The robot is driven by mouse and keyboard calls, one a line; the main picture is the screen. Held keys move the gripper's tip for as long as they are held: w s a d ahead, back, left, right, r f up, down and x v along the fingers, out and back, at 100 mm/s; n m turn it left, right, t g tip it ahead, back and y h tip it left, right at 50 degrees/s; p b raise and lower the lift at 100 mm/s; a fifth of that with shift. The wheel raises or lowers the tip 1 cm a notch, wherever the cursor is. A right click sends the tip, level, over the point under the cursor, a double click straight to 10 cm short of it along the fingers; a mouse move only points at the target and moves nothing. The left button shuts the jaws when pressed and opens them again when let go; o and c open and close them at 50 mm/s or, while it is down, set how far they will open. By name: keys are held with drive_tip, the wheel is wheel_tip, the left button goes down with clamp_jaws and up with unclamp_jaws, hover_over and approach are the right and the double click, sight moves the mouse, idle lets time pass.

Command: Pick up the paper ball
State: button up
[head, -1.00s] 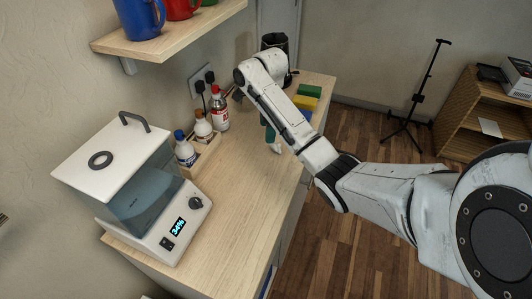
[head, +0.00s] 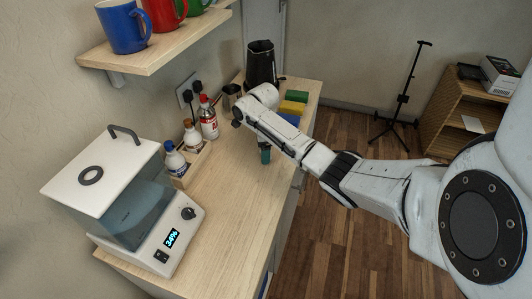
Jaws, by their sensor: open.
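I cannot make out the paper ball in the head view. My arm reaches from the right across the worktop (head: 215,215). My gripper (head: 265,156) hangs down behind the arm's far links, over the worktop. Only a small teal end of it shows below the arm, and the rest is hidden. It is open, and I see nothing held. The arm covers part of the worktop behind it.
A clear-sided machine (head: 130,205) with a white lid stands at the near left. Several bottles (head: 208,122) sit along the wall. Coloured sponges (head: 296,97) and a black container (head: 260,62) are at the far end. A mug shelf (head: 150,55) overhangs. The worktop's front middle is clear.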

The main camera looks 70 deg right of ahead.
drive_tip(key=shift+f, duration=0.45)
drive_tip(key=c, duration=1.1)
drive_tip(key=shift+o, duration=0.2)
